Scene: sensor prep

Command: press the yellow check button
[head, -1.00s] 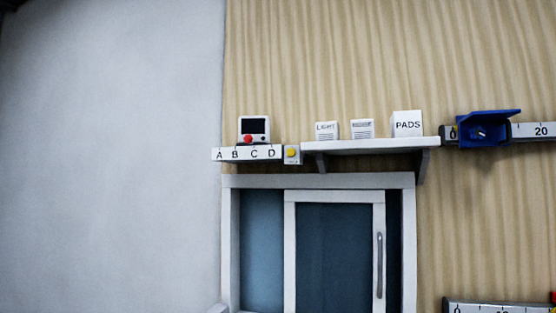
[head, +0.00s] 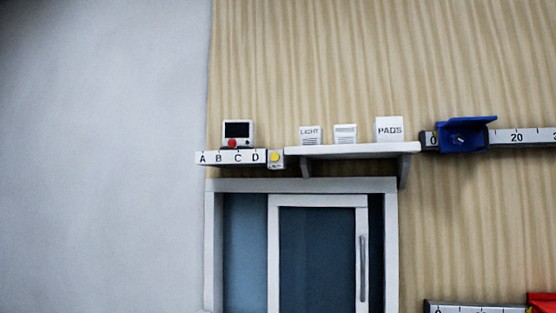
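The yellow check button (head: 275,157) is a small round yellow cap on a pale box. The box is on the wall, between the right end of the A B C D strip (head: 230,157) and the left end of the white shelf (head: 350,151). Neither of my grippers shows in the head view.
A small device with a dark screen and red button (head: 238,134) sits above the strip. Boxes marked LIGHT (head: 310,135) and PADS (head: 389,129) stand on the shelf. A blue holder (head: 465,134) is on a ruler rail (head: 520,138). A glass sliding cabinet (head: 316,250) is below.

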